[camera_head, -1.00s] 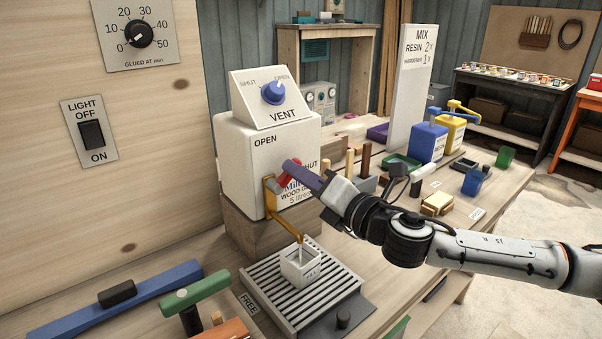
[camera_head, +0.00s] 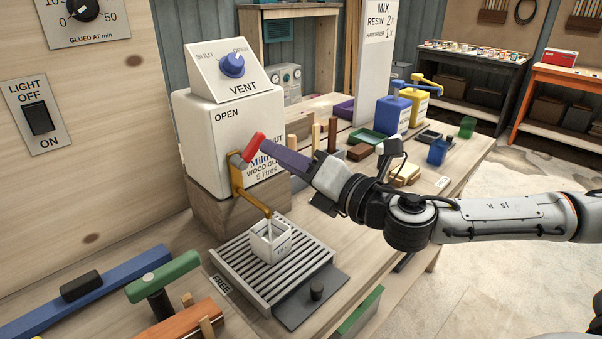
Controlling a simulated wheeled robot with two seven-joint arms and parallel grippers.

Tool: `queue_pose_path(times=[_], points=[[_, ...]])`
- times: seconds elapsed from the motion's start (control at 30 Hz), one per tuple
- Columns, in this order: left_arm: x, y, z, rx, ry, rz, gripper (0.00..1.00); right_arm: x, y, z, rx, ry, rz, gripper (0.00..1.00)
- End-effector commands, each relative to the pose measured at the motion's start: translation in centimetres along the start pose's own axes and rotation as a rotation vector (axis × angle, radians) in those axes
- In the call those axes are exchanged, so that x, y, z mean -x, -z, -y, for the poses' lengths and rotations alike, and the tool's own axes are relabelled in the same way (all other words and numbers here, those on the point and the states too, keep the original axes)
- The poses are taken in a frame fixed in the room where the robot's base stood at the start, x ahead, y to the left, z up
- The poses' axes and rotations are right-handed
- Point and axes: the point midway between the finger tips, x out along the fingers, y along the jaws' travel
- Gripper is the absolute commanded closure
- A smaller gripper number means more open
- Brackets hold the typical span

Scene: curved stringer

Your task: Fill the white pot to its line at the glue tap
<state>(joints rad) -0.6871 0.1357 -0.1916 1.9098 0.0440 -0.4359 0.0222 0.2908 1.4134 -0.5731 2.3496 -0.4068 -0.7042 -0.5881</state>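The white pot (camera_head: 283,248) stands upright on the slatted drip tray (camera_head: 237,262), under the spout of the brass glue tap (camera_head: 236,180). A pale streak runs from the spout into the pot. Small print marks the pot's front; its line and the glue level are too small to read. The tap's red handle (camera_head: 253,147) is on the front of the white glue tank (camera_head: 199,137), between the words OPEN and SHUT. My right gripper (camera_head: 270,146) has its purple fingers at the handle; I cannot tell whether they grip it. My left gripper is out of view.
The VENT knob (camera_head: 232,65) on the tank points near OPEN. A green-handled tool (camera_head: 163,277) and a blue bar (camera_head: 95,294) lie front left. Blue (camera_head: 392,115) and yellow (camera_head: 419,104) pump bottles stand farther back. A dark plate with a knob (camera_head: 316,291) adjoins the tray.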

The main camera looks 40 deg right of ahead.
Motion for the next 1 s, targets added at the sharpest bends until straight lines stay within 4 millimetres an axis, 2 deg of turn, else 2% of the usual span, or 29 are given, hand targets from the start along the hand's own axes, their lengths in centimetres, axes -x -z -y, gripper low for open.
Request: queue_pose_path(times=[0.17, 0.4, 0.87, 1.0], points=[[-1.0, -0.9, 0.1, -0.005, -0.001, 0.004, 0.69, 2.3, 0.2, 0.3, 0.008, 0.002, -0.002, 0.62], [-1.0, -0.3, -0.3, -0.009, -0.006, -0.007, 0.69, 4.2, 0.0, 0.1, 0.005, 0.003, 0.0, 0.62], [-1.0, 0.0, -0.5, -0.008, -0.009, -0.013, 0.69, 5.0, 0.0, 0.0, -0.001, 0.0, 0.001, 0.62], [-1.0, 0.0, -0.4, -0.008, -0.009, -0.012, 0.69, 4.9, 0.0, 0.0, -0.005, 0.001, 0.001, 0.84]])
